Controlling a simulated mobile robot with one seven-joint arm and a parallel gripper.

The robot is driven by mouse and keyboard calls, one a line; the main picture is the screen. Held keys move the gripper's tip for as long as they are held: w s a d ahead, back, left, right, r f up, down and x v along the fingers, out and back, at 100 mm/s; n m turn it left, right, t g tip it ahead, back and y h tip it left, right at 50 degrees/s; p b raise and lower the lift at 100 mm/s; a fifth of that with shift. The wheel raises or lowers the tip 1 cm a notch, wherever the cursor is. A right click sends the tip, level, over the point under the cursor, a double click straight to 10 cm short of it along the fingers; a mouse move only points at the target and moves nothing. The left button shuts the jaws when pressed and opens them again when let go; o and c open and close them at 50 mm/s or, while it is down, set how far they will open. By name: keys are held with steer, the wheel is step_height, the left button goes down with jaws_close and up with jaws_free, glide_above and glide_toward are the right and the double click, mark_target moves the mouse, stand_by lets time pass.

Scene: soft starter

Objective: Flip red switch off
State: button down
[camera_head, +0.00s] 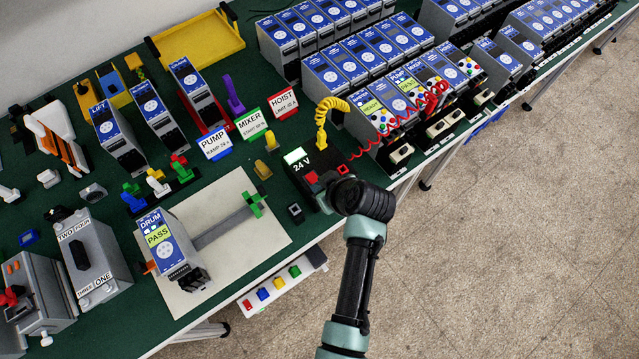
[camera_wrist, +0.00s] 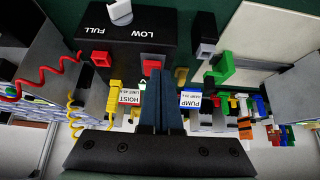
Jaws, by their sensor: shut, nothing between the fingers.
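A black supply box (camera_head: 297,168) with a lit "24 V" display stands at the front edge of the green table. It carries two red parts, one by the display (camera_head: 312,177) and one close to my wrist (camera_head: 343,169). In the wrist view, the box (camera_wrist: 140,35) shows "FULL" and "LOW" marks, a white knob (camera_wrist: 119,11), a red square (camera_wrist: 100,58) and another red piece (camera_wrist: 152,66). I cannot tell which is the switch. My gripper (camera_wrist: 164,72) is shut and empty, its tips beside the second red piece; contact is unclear. Its fingertips are hidden in the head view.
A yellow coiled cable (camera_head: 322,120) rises from the box, and a red coiled cable (camera_head: 395,125) runs right to several blue-fronted modules. A white mat (camera_head: 215,205) with a DRUM module (camera_head: 170,245) lies left. Signs for PUMP, MIXER and HOIST stand behind. The floor at right is clear.

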steer(key=f+b, duration=0.1)
steer(key=b, duration=0.1)
steer(key=f+t+b, duration=0.1)
steer(key=b, duration=0.1)
steer(key=shift+s+d+y, duration=0.2)
steer(key=shift+s+y, duration=0.1)
steer(key=shift+y, duration=0.1)
steer(key=shift+w+r+p, duration=0.1)
steer(key=shift+r+p, duration=0.35)
steer(key=shift+r, duration=0.1)
steer(key=shift+r+p, duration=0.65)
steer(key=shift+r, duration=0.05)
